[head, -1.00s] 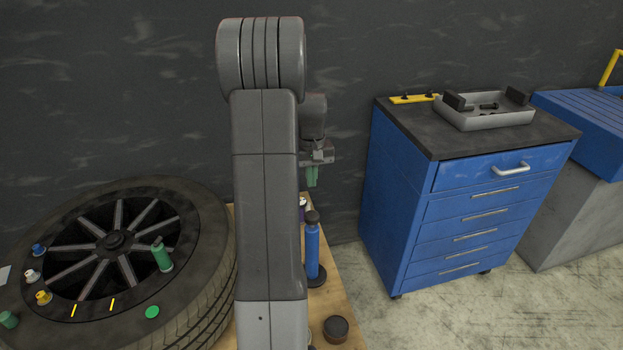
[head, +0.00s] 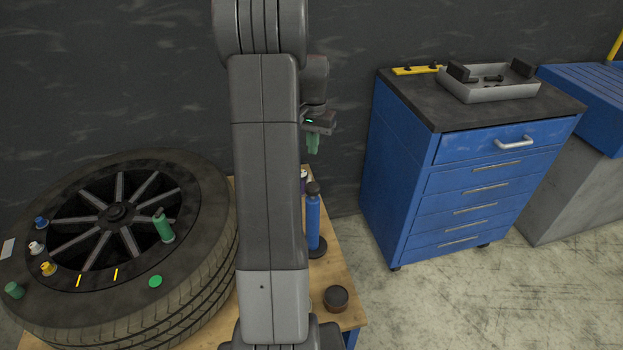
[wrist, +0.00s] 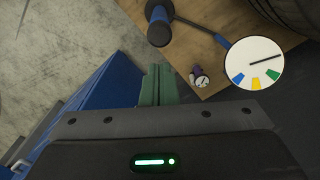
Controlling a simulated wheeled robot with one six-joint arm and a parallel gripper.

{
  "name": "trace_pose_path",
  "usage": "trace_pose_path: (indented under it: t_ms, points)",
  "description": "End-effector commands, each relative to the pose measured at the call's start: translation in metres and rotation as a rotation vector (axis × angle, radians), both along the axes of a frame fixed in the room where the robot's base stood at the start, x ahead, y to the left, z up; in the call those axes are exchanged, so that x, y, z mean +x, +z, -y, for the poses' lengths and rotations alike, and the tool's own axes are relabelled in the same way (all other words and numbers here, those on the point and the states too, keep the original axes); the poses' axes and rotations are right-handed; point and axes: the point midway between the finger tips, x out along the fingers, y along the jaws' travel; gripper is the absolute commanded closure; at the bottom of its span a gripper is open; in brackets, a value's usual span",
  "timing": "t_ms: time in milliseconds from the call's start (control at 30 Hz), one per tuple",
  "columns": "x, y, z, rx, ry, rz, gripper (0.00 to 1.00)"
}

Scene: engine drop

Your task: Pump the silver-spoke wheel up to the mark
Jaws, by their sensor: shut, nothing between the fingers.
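The wheel (head: 196,290) lies flat on the left, a black tyre around silver spokes (head: 131,242). Its rim carries a standing green cylinder (head: 164,228), two yellow marks (head: 116,274), and blue, white and yellow caps. A blue upright pump-like cylinder (head: 313,222) with a black top stands right of the wheel; it also shows in the wrist view (wrist: 159,28). There a dark rod or hose runs from it towards a white dial (wrist: 254,63) with blue, yellow and green segments and a dark needle. My gripper (head: 313,145) is shut and empty above the bench, its green fingers together in the wrist view (wrist: 158,84).
A wooden bench (head: 338,275) holds the pump and a dark round puck (head: 336,298). A blue drawer cabinet (head: 470,205) with a grey tray (head: 491,91) stands to the right. Floor shows between bench and cabinet.

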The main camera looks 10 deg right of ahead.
Motion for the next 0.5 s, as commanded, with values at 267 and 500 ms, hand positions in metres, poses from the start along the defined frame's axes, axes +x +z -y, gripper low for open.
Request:
trace_pose_path:
  t_ms: [267,500]
  points:
    - [-0.001,0.009,0.001,0.002,-0.443,-0.001,1.0]
    - [-0.002,0.016,0.001,0.003,-0.779,-0.001,1.0]
